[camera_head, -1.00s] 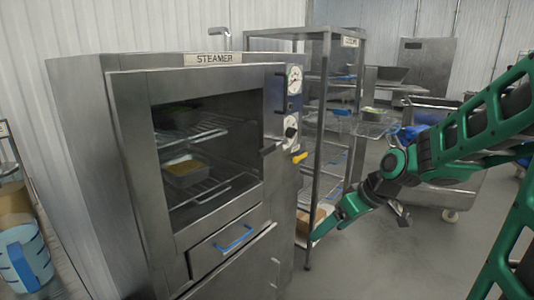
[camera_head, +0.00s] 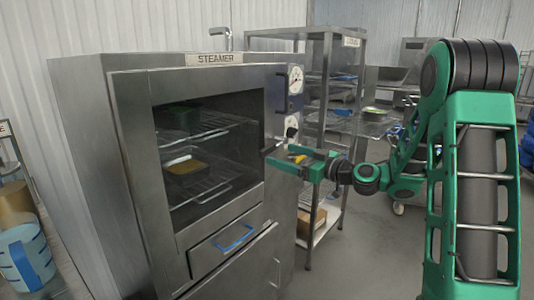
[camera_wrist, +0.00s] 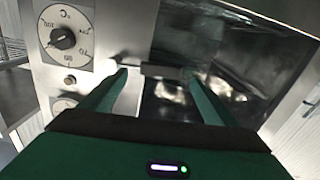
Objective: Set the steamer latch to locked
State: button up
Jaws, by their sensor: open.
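The steamer (camera_head: 85,130) stands at the left with its glass-windowed door (camera_head: 130,120) closed or nearly so. Its dark latch handle (camera_head: 269,149) sticks out at the right edge of the door, about mid-height. My gripper (camera_head: 281,157) is open and close to this handle, with one green finger on either side. In the wrist view a grey bar (camera_wrist: 162,71), seemingly the latch, lies just ahead of the fingertips (camera_wrist: 155,76). I cannot tell whether the fingers touch it. Whether the latch is locked is not clear.
A round dial (camera_wrist: 67,38) sits on the steamer's panel beside the latch. A wire shelf rack (camera_head: 328,100) stands right behind the steamer. A yellow-topped pan (camera_head: 186,168) sits inside the steamer.

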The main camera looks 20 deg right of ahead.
aim_at(270, 151)
jog(key=x, duration=0.7)
jog(key=shift+w+a, duration=0.25)
jog(key=c, duration=1.5)
jog(key=shift+f, duration=0.1)
